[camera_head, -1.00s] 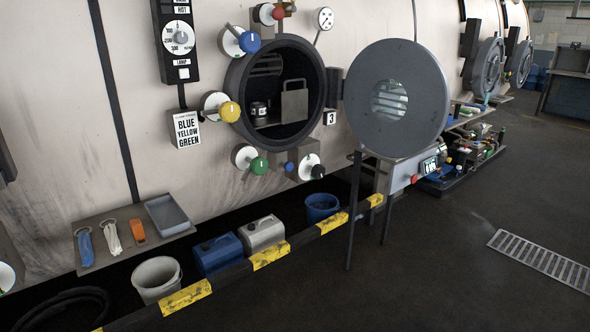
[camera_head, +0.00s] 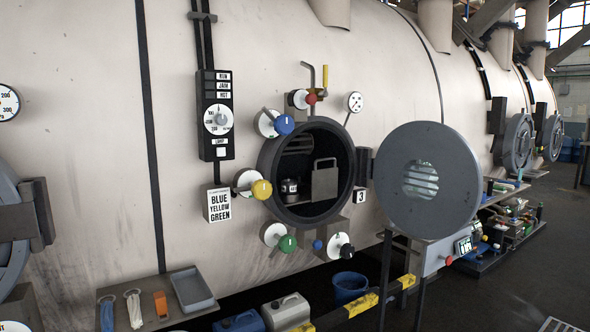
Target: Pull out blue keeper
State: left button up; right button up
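The blue keeper, seen as a blue knob (camera_head: 284,124) on a white round disc, sits at the upper left of the open round port (camera_head: 266,172) on the vessel wall. A yellow knob (camera_head: 261,189) is at the port's left, a green knob (camera_head: 287,243) at its lower left, and a black knob (camera_head: 346,251) at its lower right. A red knob (camera_head: 310,99) is above. Neither of my grippers is in view.
The round door (camera_head: 425,180) stands swung open at the right. A dial box (camera_head: 216,115) hangs left of the port. A shelf (camera_head: 180,318) with a tray (camera_head: 192,289), canisters (camera_head: 286,311) and a blue bucket (camera_head: 350,288) are below. Dark floor is open at the lower right.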

aim_at(316, 245)
jog(key=i+l+z, duration=0.1)
jog(key=i, duration=0.35)
jog(key=i+l, duration=0.3)
jog(key=i+z, duration=0.05)
jog(key=i, duration=0.05)
